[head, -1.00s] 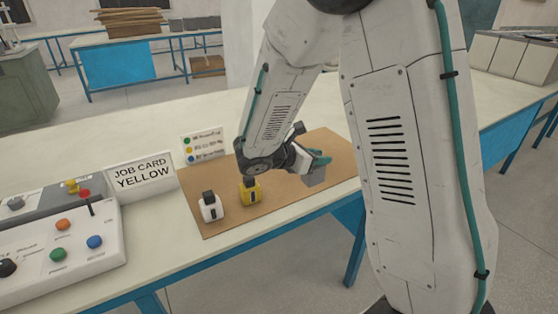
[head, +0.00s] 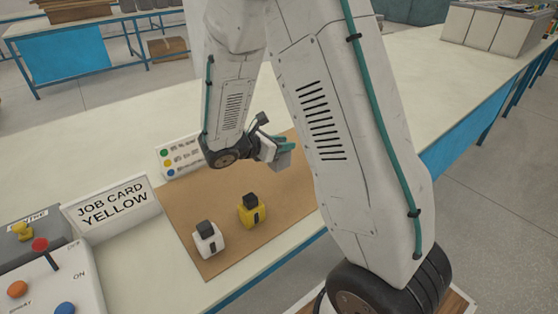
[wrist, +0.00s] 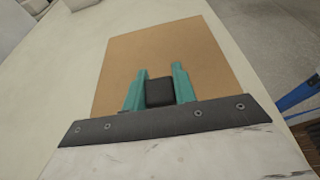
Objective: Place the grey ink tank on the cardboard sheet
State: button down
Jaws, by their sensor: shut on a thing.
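My gripper (head: 282,146) is shut on the grey ink tank (head: 284,160), which hangs tilted from the teal fingers. In the wrist view my gripper (wrist: 160,85) has the tank's black cap (wrist: 160,93) between its fingers; the tank's body is hidden there. The cardboard sheet (head: 285,205) lies on the bench, partly behind my arm. In the head view the tank shows against the sheet's far part; I cannot tell its exact height. The sheet also fills the middle of the wrist view (wrist: 170,50).
A white ink tank (head: 209,240) and a yellow ink tank (head: 252,210) stand upright on the sheet's near left part. A job card reading YELLOW (head: 115,207), a colour legend card (head: 180,160) and a control box (head: 50,280) stand left. The sheet's visible far part is bare.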

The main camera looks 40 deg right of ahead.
aim_at(283, 158)
jog(key=shift+f, duration=2.8)
jog(key=shift+f, duration=0.15)
jog(key=c, duration=1.1)
grip_release()
